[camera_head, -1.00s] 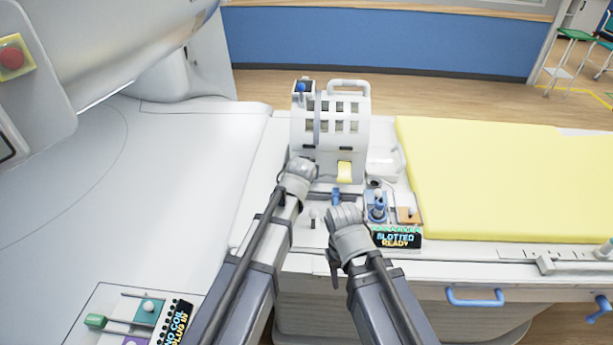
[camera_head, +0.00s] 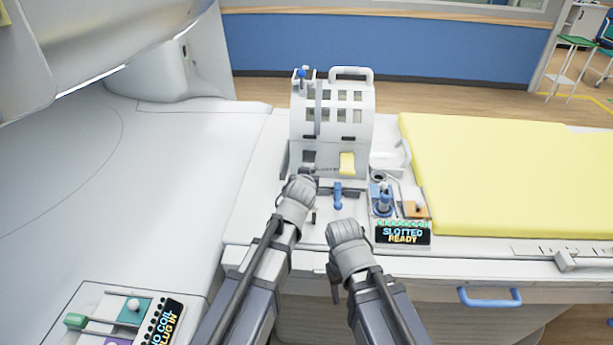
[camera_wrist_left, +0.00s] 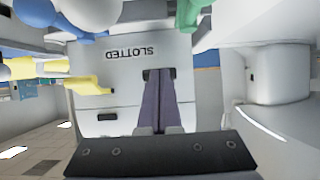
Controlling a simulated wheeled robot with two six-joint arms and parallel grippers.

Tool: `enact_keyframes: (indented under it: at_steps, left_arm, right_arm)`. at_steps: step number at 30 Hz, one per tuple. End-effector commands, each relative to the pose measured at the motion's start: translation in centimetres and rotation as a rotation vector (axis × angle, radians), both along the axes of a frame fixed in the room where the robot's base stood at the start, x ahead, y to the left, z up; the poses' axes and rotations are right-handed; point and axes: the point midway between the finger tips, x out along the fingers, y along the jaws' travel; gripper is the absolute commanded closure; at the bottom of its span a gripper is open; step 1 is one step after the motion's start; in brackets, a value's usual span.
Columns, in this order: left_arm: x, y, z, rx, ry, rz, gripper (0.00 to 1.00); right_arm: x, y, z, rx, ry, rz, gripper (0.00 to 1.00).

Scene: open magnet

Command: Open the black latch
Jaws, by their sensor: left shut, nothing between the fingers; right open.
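The white slotted coil (camera_head: 330,103) stands upright on the table. A small dark piece (camera_head: 309,157), which looks like the black latch, shows at its lower left front, with a yellow latch (camera_head: 347,162) to its right. My left gripper (camera_head: 300,183) is just in front of and below the dark piece; its fingertips are hard to see there. In the left wrist view its fingers (camera_wrist_left: 161,75) are shut and empty, with tips over a black part (camera_wrist_left: 148,74) beside the upside-down word SLOTTED; contact is unclear. My right gripper (camera_head: 344,231) is open, farther back and to the right.
A blue-knobbed lever (camera_head: 337,196) stands between the grippers and the coil. A blue plug in a socket (camera_head: 382,200) and a sign reading SLOTTED READY (camera_head: 403,233) are to the right. A yellow mattress (camera_head: 490,175) fills the right side.

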Motion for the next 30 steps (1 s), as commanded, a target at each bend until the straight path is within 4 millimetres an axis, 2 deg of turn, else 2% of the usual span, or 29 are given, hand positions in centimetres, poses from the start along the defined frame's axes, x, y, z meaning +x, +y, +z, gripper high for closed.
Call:
enact_keyframes:
  at_steps: [15,30]
  left_arm:
    - [0.0,0.0,0.0,0.000,0.001,0.000,1.00]
    - [0.0,0.0,1.6,0.000,0.001,0.000,1.00]
  right_arm:
    - [0.0,0.0,0.1,0.000,0.000,0.000,0.50]
    - [0.0,0.0,1.6,0.000,0.000,0.000,0.50]
